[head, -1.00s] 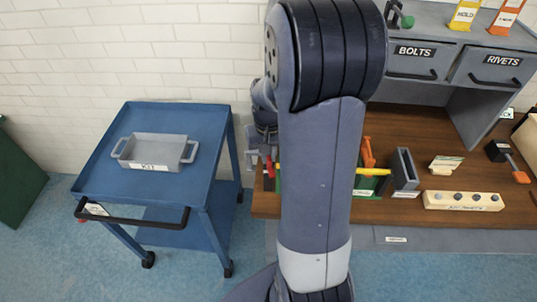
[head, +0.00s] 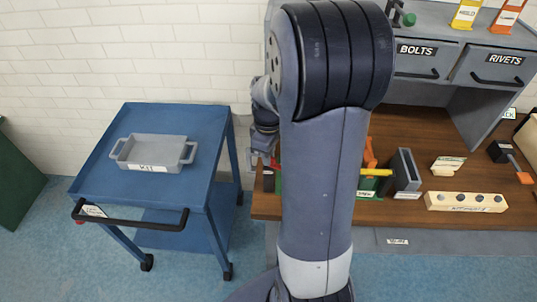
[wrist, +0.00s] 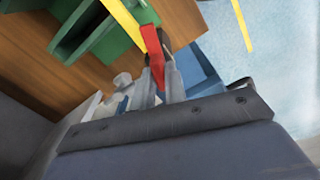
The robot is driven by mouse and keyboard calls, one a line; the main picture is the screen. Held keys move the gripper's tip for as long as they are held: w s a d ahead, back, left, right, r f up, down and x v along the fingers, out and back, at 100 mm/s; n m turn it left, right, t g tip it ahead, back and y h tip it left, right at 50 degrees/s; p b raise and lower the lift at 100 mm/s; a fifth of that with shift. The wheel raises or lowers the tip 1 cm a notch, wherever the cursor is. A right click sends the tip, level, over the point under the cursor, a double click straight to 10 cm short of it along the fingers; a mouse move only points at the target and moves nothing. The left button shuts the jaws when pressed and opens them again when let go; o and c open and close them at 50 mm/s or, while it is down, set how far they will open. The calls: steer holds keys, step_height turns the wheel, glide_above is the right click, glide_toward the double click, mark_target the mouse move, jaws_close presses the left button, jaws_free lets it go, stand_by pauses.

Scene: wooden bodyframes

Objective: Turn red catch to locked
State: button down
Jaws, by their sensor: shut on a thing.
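The red catch (wrist: 153,45) shows in the wrist view as a narrow red bar beside a yellow bar (wrist: 128,22) and a green fixture (wrist: 85,32). My gripper (wrist: 160,75) is shut on the lower end of the red catch. In the head view my gripper is small and mostly hidden behind my arm. A bit of the red catch (head: 275,163) shows at my arm's left edge. The yellow bar (head: 376,172) and the green fixture (head: 370,188) show at its right. My arm hides the middle of the fixture, and I cannot read the catch's setting.
A blue cart (head: 100,165) with a grey kit tray (head: 150,155) stands at the left. On the wooden bench (head: 420,135) right of my arm are a grey upright holder (head: 405,170) and a pale block with holes (head: 465,202). Drawers stand behind. Floor is open in front.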

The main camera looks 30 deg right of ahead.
steer(key=shift+n, duration=1.8)
steer(key=c, duration=1.4)
jaws_free()
steer(key=shift+c, duration=0.2)
step_height(320, 180, up, 11)
steer(key=shift+b, duration=0.4)
steer(key=shift+f, duration=0.1)
step_height(320, 180, down, 11)
steer(key=shift+r, duration=0.1)
